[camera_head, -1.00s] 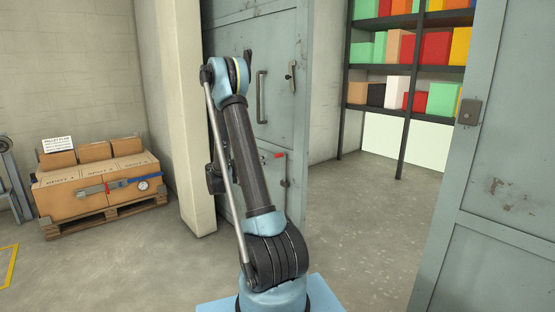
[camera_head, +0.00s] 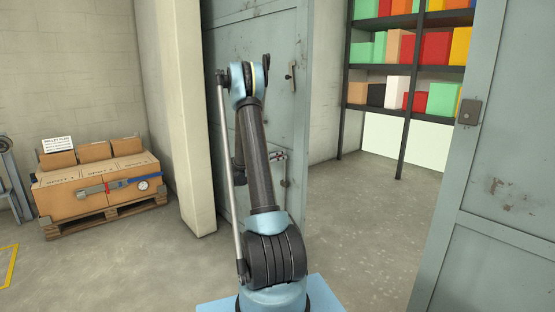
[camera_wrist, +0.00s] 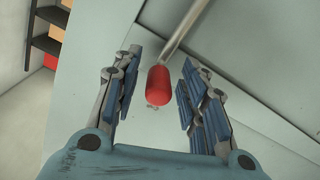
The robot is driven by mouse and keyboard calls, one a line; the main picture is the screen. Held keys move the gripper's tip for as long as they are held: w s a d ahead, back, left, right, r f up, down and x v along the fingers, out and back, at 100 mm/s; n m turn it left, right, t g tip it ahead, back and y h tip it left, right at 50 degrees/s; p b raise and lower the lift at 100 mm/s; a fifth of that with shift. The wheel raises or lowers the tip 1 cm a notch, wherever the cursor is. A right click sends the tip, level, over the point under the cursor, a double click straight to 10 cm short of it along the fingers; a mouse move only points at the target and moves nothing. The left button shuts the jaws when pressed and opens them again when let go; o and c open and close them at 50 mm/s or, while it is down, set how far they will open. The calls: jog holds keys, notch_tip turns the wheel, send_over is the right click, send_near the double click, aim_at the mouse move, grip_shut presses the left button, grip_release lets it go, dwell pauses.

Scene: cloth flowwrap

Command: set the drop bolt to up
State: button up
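The drop bolt is on the lower part of the left grey-blue door leaf (camera_head: 283,120). In the wrist view its red grip (camera_wrist: 157,86) sits at the end of a grey metal rod (camera_wrist: 185,32) in front of the pale door face. My gripper (camera_wrist: 156,92) is open, with one blue-padded finger on each side of the red grip and clear gaps between. In the head view my gripper (camera_head: 277,156) is at the bolt, small and partly behind my arm, hiding the red grip. A lower piece of bolt hardware (camera_head: 284,183) shows below it.
A lever handle (camera_head: 291,76) is higher on the same leaf. The right door leaf (camera_head: 500,170) carries a latch box (camera_head: 468,112). Shelving (camera_head: 402,69) with coloured boxes stands beyond the open doorway. A pallet of cartons (camera_head: 100,185) is at left. The floor between is clear.

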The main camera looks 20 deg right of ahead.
grip_shut()
jog(key=shift+w+r, duration=0.1)
jog(key=shift+r, duration=2.6)
grip_release()
jog(key=shift+a, duration=0.1)
jog(key=v, duration=1.2)
